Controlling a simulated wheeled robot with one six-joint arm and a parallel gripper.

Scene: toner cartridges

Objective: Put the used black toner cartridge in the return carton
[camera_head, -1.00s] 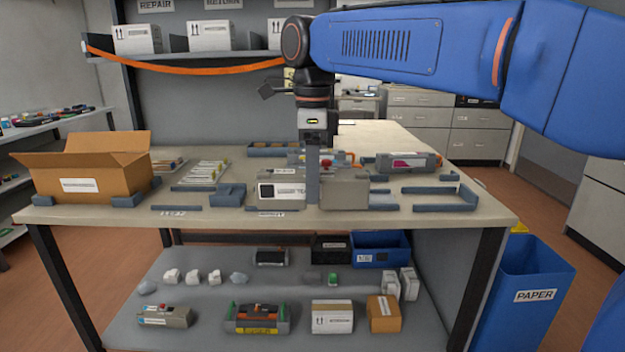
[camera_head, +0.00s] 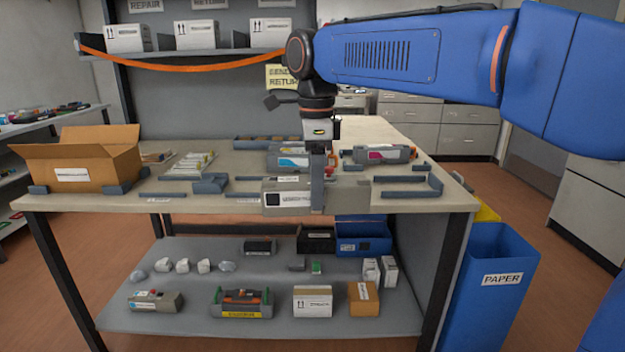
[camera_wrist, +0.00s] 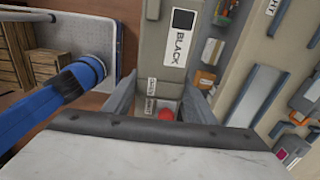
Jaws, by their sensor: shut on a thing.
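The black toner cartridge (camera_head: 342,198) is a long grey box with a white label; in the wrist view its label reads BLACK (camera_wrist: 178,60). My gripper (camera_head: 317,205) is shut on it, one finger showing across its front. It is held level at the table's front edge, and I cannot tell how far it is above or in front of the top. In the wrist view the fingers (camera_wrist: 158,100) flank the cartridge's near end, by a red knob. The open brown carton (camera_head: 75,178) stands at the table's far left, flaps up; its inside is hidden.
The table (camera_head: 225,205) holds grey guide rails, a cyan-marked cartridge (camera_head: 287,160) and a magenta-marked cartridge (camera_head: 378,156) behind my gripper. A lower shelf (camera_head: 200,310) holds boxes and cartridges. A blue paper bin (camera_head: 500,290) stands right.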

